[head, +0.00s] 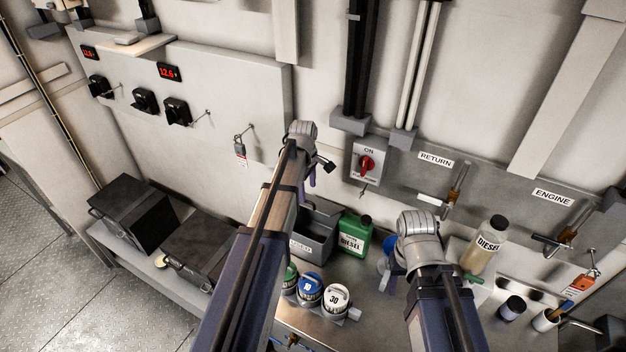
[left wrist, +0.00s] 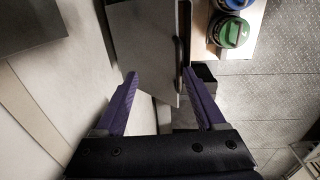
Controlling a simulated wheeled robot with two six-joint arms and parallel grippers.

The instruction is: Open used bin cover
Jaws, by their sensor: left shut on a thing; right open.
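The grey used bin (head: 318,243), with a partly hidden label on its front, stands on the bench against the wall. My left arm covers its left part in the head view, and its top looks open with a dark inside. My left gripper (head: 312,178) is above and behind the bin. In the left wrist view my left gripper (left wrist: 162,75) has its purple fingers wide apart on either side of a flat grey panel with a dark handle, apparently the bin cover (left wrist: 147,45). My right gripper (head: 390,284) is open above the bench, right of the green diesel can.
A green diesel can (head: 355,236) stands right of the bin. Several round-capped containers, including a white one (head: 337,298), stand in front. A diesel bottle (head: 486,245) stands at the right. Black boxes (head: 132,212) sit on the left. A red switch (head: 367,164) is on the wall.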

